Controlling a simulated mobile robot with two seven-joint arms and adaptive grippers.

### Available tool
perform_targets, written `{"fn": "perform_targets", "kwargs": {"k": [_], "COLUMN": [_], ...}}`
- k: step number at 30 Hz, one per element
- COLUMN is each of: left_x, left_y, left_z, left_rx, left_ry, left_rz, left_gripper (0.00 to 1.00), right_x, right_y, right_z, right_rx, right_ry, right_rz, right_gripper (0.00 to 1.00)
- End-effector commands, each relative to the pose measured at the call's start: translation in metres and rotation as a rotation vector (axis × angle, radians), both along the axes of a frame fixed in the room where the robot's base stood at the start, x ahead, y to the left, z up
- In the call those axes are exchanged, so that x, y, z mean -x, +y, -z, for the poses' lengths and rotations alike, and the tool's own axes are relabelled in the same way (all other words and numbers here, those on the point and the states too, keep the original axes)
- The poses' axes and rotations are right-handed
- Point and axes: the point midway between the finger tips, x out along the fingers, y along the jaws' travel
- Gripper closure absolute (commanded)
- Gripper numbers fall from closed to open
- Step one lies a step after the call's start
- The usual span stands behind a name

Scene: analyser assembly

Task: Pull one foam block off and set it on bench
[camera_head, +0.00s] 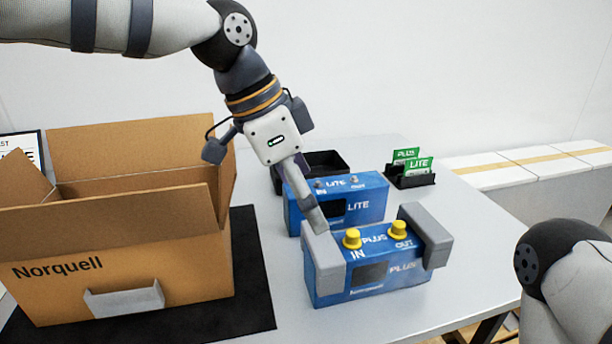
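The blue PLUS analyser (372,275) stands on the bench with two yellow caps (352,239) on top, at IN and OUT. A grey foam block (325,263) sits on its left end and another grey foam block (428,236) sits on its right end. My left gripper (318,222) reaches down from above, its fingertip end at the top of the left foam block. I see the fingers nearly edge-on, so their opening and any grip on the block are unclear. My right gripper is out of view; only part of my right arm shows at the right edge.
A blue LITE analyser (362,198) stands just behind. A black tray (325,160) and a holder (410,180) with green cards are farther back. An open Norquell carton (120,250) stands on a black mat (255,270) at left. The bench (470,235) is clear at right.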

Motion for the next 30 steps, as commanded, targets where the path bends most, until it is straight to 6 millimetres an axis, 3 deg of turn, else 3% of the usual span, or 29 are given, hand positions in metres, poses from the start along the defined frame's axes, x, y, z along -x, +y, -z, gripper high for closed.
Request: {"fn": "perform_targets", "kwargs": {"k": [9, 13, 18, 26, 30], "left_x": [-0.007, -0.01, -0.012, -0.013, -0.013], "left_y": [-0.026, -0.035, -0.041, -0.042, -0.042], "left_z": [0.071, 0.093, 0.106, 0.107, 0.107], "left_rx": [-0.001, -0.001, -0.001, -0.001, -0.001], "left_ry": [0.009, 0.007, 0.003, 0.001, 0.002], "left_rz": [0.001, 0.001, 0.001, 0.0, -0.001], "left_gripper": [0.0, 0.0, 0.0, 0.0, 0.29], "right_x": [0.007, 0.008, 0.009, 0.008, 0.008], "right_y": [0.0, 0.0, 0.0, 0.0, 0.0], "right_z": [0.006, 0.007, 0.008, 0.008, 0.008], "right_rx": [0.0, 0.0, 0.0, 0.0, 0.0], "right_ry": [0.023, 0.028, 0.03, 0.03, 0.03], "right_rz": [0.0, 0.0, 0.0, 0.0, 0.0], "right_gripper": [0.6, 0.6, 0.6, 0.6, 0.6]}}
